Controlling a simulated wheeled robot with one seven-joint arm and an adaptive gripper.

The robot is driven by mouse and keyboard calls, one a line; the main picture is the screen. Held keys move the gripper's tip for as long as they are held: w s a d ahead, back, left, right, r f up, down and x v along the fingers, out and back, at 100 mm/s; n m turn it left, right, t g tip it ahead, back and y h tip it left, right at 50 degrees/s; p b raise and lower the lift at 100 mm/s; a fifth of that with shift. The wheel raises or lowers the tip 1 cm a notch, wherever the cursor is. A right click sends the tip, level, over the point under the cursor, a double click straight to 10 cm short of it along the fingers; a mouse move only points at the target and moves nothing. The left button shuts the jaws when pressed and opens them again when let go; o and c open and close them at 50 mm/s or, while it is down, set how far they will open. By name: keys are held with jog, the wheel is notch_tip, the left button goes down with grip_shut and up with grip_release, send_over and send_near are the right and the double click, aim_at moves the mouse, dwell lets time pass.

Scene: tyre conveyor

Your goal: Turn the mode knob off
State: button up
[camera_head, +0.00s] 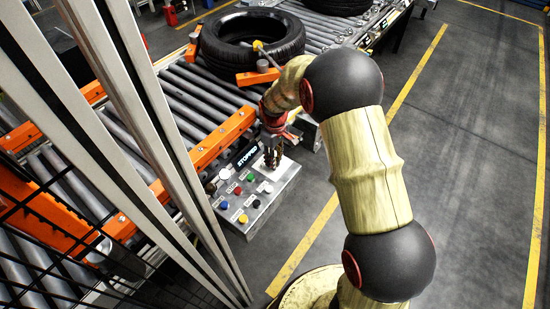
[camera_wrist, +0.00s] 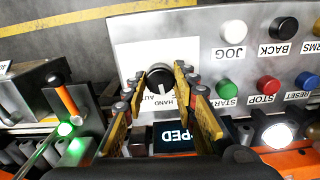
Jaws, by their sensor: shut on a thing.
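The mode knob (camera_wrist: 160,77) is a round black knob on a white plate of the control panel (camera_wrist: 210,60). My gripper (camera_wrist: 158,84) is shut on the knob, with one finger on each side of it. A pale mark on the knob points toward the bottom of the wrist view, near the HAND and partly hidden AUTO lettering. Other lettering around the knob is hidden by the fingers. In the head view my gripper (camera_head: 272,157) reaches down to the top end of the panel (camera_head: 262,208) and hides the knob.
Beside the knob are the white JOG button (camera_wrist: 233,32), black BACK button (camera_wrist: 283,28), green START button (camera_wrist: 228,89) and red STOP button (camera_wrist: 268,86). A display (camera_head: 246,157) reads STOPPED. A tyre (camera_head: 225,55) lies on the roller conveyor. Floor at the right is clear.

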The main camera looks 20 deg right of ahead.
jog(key=n+p, duration=0.1)
jog(key=n, duration=0.3)
jog(key=shift+n, duration=1.7)
jog(key=shift+p, duration=0.3)
jog(key=o, duration=1.1)
jog(key=shift+o, duration=0.2)
jog(key=shift+r, duration=0.15)
notch_tip(320, 180, up, 12)
